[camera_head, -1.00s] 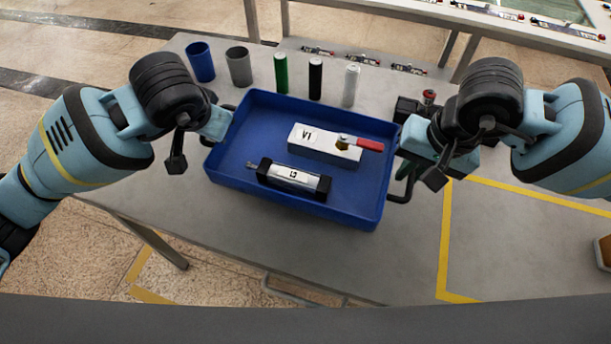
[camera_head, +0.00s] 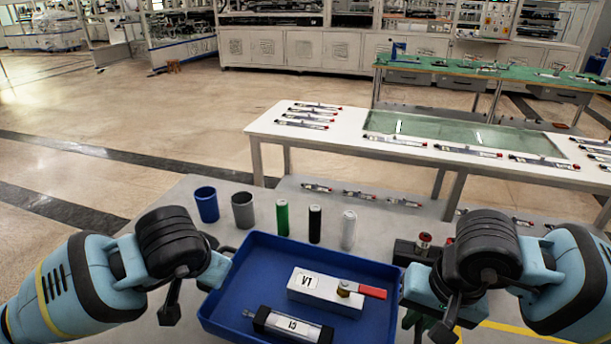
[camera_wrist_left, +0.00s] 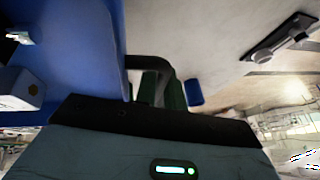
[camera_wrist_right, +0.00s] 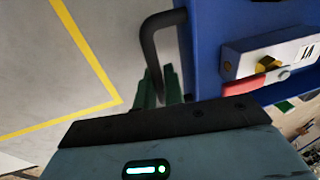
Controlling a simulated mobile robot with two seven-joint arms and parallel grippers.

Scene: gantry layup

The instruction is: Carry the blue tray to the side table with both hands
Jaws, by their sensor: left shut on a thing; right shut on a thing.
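The blue tray (camera_head: 262,278) is at the bottom middle of the head view, over the grey table. It holds a silver block marked V1 (camera_head: 322,287) with a red lever, and a black-ended cylinder marked C1 (camera_head: 287,323). My left gripper (camera_wrist_left: 163,88) is shut on the tray's black left handle (camera_wrist_left: 147,64). My right gripper (camera_wrist_right: 160,88) is shut on the black right handle (camera_wrist_right: 152,42). In the head view, the tray's near edge is cut off. I cannot tell whether the tray touches the table.
Blue (camera_head: 206,204) and grey (camera_head: 243,210) cups and green (camera_head: 282,217), black (camera_head: 314,223) and white (camera_head: 348,230) cylinders stand just behind the tray. A white table (camera_head: 275,130) with several parts lies beyond, and a green-topped bench (camera_head: 450,68) farther back. Open floor (camera_head: 110,115) is at left.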

